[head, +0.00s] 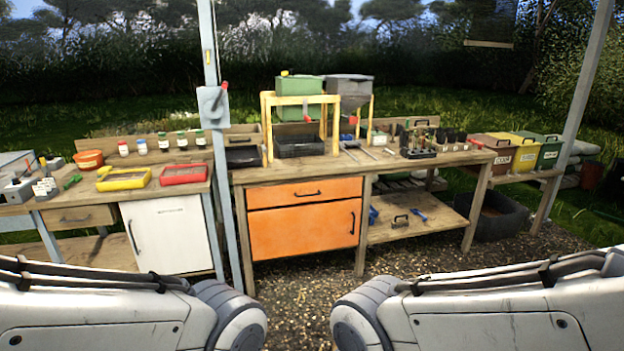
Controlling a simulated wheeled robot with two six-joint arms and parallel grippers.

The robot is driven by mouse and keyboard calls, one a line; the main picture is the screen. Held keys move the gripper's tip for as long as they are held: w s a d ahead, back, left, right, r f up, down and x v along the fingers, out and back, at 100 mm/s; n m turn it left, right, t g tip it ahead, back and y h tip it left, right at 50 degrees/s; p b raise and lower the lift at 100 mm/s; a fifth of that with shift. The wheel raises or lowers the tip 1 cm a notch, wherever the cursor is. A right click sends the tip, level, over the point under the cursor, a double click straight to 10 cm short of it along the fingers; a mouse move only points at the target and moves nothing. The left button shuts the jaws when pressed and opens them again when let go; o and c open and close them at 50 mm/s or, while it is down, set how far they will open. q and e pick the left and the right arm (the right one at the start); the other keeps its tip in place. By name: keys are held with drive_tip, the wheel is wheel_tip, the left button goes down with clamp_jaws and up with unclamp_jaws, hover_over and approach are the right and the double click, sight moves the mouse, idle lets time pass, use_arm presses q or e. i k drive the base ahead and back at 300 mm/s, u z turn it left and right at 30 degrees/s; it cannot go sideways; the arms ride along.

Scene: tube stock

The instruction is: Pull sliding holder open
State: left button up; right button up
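I cannot tell for sure which thing is the sliding holder. The orange drawer (304,193) with a dark handle sits shut under the middle bench top, above an orange cupboard door (303,232). A wooden drawer (78,218) under the left bench also looks shut. A black crate (300,147) stands under a yellow stand (267,125) on the middle bench. A small rack with plant pots or tubes (419,153) stands farther right on the bench. Both my arms show at the bottom, well in front of the benches; neither gripper is in view.
A pale blue post (212,130) stands between the left and middle benches. A white cabinet (165,235) is under the left bench. Yellow (124,183) and red (184,179) trays lie on top. Lidded bins (521,152) stand at right. Open gravel (300,291) lies before the benches.

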sight(346, 140)
drive_tip(key=i, duration=4.15)
drive_tip(key=z, duration=0.25)
